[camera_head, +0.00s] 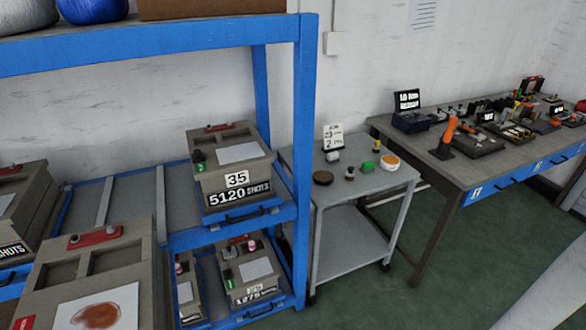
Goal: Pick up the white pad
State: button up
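A small grey cart (345,245) stands in the middle of the head view. A dark brown round pad (323,177) lies at the cart's left. A green block (368,166) and small dark-and-light pieces (349,173) lie between them. My gripper is not in view.
A blue rack (305,130) with heavy grey mould boxes (228,187) fills the left; white sheets (238,153) lie on the boxes. A sign (333,137) stands at the cart's back. A crowded workbench (470,185) is at right. Green floor (480,265) is open in front.

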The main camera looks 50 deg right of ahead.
aim_at(332, 156)
jog(key=i+j+z, duration=0.1)
jog(key=z, duration=0.35)
jog(key=j+z, duration=0.15)
jog(key=z, duration=0.25)
